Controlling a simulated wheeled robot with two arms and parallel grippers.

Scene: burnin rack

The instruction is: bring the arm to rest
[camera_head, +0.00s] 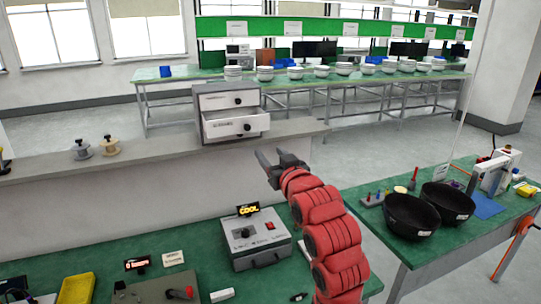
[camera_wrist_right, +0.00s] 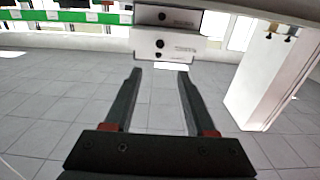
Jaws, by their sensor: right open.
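My right gripper (camera_head: 279,160) is raised over the green bench, in front of the grey ledge, at the end of my red arm. In the right wrist view its two dark fingers (camera_wrist_right: 160,78) stand apart with nothing between them. A white and grey drawer cabinet (camera_head: 229,112) stands on the ledge behind the gripper, its lower drawer pulled out somewhat. In the right wrist view the cabinet (camera_wrist_right: 172,33) shows beyond the fingertips, apart from them. My left gripper is not in view.
A grey device (camera_head: 256,242) with a "COOL" sign sits on the green bench (camera_head: 205,262) below the gripper. A yellow tray (camera_head: 76,289) lies at the left. Black bowls (camera_head: 411,216) stand on the right-hand table.

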